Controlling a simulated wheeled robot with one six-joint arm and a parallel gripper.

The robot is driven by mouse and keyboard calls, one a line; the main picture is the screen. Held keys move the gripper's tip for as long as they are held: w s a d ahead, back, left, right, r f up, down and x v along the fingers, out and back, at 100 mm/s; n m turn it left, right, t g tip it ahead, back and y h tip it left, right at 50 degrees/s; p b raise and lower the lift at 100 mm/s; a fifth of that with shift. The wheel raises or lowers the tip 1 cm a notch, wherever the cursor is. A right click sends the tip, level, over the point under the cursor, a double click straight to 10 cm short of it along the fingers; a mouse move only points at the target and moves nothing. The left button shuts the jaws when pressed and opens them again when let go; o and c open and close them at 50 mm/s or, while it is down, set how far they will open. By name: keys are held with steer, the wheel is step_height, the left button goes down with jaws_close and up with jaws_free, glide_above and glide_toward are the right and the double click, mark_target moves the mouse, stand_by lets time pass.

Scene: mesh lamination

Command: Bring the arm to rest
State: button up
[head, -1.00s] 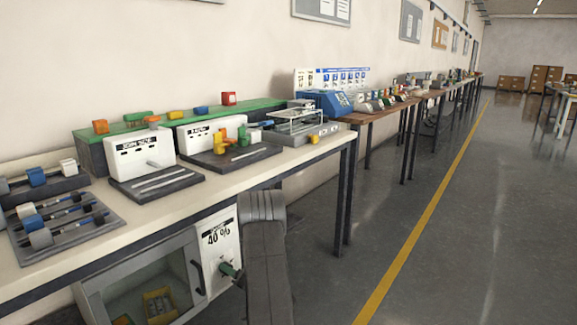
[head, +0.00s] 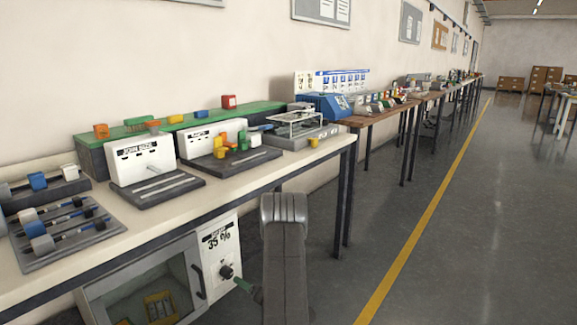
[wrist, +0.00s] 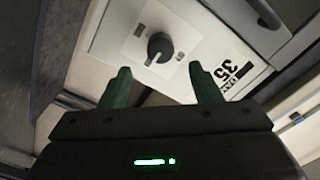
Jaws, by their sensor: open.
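My gripper (wrist: 160,68) is open and empty, its two green fingers apart. In the wrist view the black knob (wrist: 159,48) on the white cabinet panel (wrist: 110,40) lies just beyond the fingertips, with a visible gap. In the head view a green finger (head: 243,285) shows below and right of the knob (head: 226,271). My grey arm (head: 285,255) stands upright in front of the table's right end. The rest of the gripper is hidden behind my arm in the head view.
The cabinet (head: 150,285) has a glass door with a dark handle (head: 198,281) left of the panel. The table (head: 200,195) above carries several devices. A table leg (head: 348,200) stands right of my arm. The floor (head: 450,230) to the right is open.

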mark_target(230, 274)
steer(key=p+v, duration=0.1)
steer(key=v, duration=0.5)
steer(key=b+x, duration=0.3)
steer(key=x, duration=1)
steer(key=shift+w+a, duration=0.15)
steer(key=shift+a, duration=0.15)
steer(key=n, duration=0.4)
steer(key=shift+d, duration=0.1)
steer(key=n, duration=0.5)
steer(key=n+p, duration=0.1)
steer(key=n, duration=0.4)
steer(key=shift+r+p, duration=0.1)
steer(key=shift+p, duration=0.2)
steer(key=shift+n+p, duration=0.75)
steer(key=shift+n, duration=1.05)
steer(key=shift+d, duration=0.1)
